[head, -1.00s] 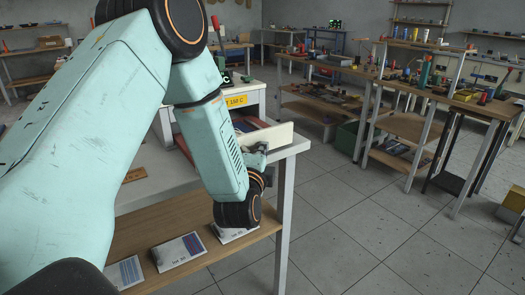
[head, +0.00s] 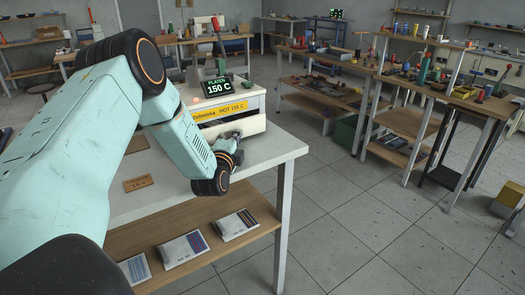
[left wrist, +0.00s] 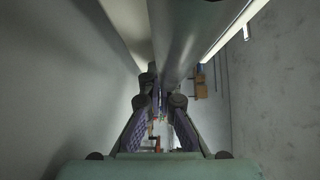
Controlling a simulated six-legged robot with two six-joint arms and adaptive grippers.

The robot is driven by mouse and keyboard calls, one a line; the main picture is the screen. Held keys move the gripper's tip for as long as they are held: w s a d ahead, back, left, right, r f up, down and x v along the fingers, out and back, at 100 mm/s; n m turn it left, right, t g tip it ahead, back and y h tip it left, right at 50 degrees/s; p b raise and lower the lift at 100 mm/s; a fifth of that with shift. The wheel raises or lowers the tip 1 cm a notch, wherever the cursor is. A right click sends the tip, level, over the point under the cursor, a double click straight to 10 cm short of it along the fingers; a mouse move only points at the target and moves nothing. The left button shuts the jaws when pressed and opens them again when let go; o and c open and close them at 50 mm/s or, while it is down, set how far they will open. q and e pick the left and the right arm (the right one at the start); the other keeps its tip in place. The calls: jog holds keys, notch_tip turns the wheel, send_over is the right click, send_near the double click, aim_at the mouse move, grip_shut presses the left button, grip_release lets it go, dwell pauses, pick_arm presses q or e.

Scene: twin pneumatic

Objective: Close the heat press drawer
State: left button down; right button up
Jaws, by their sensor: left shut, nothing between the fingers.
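The heat press (head: 228,100) stands on the white table, with a lit 150 C display (head: 216,87) and a yellow HOT label (head: 219,112). Its drawer front (head: 250,126) is a pale panel close against the press body, below a dark slot. I cannot tell whether it is fully flush. My left gripper (head: 238,142) is at the drawer front, shut and empty; any contact is unclear. In the left wrist view, its fingers (left wrist: 160,95) converge before a pale grey surface. My right gripper is not in view.
The white table (head: 270,150) has bare room right of the gripper. A wooden block (head: 138,183) lies on it at left. Packets, including one at right (head: 236,225), lie on the lower shelf (head: 130,245). Cluttered benches (head: 430,95) stand across the open tiled floor.

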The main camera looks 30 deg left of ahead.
aim_at(231, 133)
pick_arm(q)
jog(key=a, duration=0.1)
jog(key=w+a, duration=0.1)
jog(key=shift+a, duration=0.35)
jog(key=shift+w+a+r, duration=0.1)
jog(key=shift+a+r, duration=0.05)
jog(key=shift+a, duration=0.1)
